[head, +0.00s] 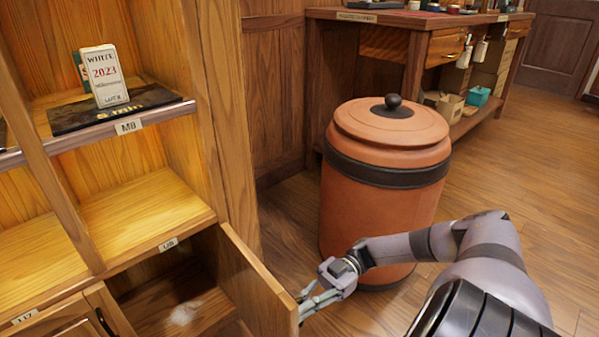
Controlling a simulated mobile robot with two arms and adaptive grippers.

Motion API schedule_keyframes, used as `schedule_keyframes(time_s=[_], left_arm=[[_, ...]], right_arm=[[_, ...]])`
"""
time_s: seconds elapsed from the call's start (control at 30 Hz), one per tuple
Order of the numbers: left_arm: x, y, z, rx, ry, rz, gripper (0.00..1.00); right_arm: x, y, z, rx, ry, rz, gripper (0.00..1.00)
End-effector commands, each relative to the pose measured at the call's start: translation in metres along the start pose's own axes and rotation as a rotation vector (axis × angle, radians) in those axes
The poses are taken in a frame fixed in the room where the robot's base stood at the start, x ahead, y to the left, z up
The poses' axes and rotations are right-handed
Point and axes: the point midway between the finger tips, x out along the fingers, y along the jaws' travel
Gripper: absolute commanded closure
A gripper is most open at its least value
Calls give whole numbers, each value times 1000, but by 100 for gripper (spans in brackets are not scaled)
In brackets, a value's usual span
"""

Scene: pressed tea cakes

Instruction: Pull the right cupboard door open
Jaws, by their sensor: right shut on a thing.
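The right cupboard door (262,287) is a wooden panel at the bottom of the shelf unit. It stands swung out, and the dark cupboard inside (175,300) shows to its left, with a pale patch on its floor. My right gripper (306,302) is at the door's free edge, on its outer side, shut on the door's handle. The handle itself is hidden by the door and the fingers. My left gripper is not in view.
A large terracotta jar (383,210) with a dark band and knobbed lid stands close behind my right arm. The left cupboard door (72,322) is shut. A box (104,75) stands on a shelf above. A workbench (436,45) is at the back; wooden floor (520,170) is free at the right.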

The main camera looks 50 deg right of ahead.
Motion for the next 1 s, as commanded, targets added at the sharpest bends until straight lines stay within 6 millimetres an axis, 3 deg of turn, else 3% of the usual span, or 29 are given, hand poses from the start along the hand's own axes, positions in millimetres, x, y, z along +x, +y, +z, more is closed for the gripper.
schedule_keyframes(time_s=[0.2,0.23,0.37,0.7,0.87,1.0], left_arm=[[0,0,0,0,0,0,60],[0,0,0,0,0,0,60],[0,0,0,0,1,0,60],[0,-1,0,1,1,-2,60],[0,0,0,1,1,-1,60],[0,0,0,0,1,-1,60]], right_arm=[[0,0,0,1,-1,1,100],[0,0,0,1,-1,1,92],[0,0,0,0,-1,1,84],[-2,0,0,-1,-1,1,84],[-19,1,0,-2,-3,4,84],[-46,2,0,-2,-2,6,84]])
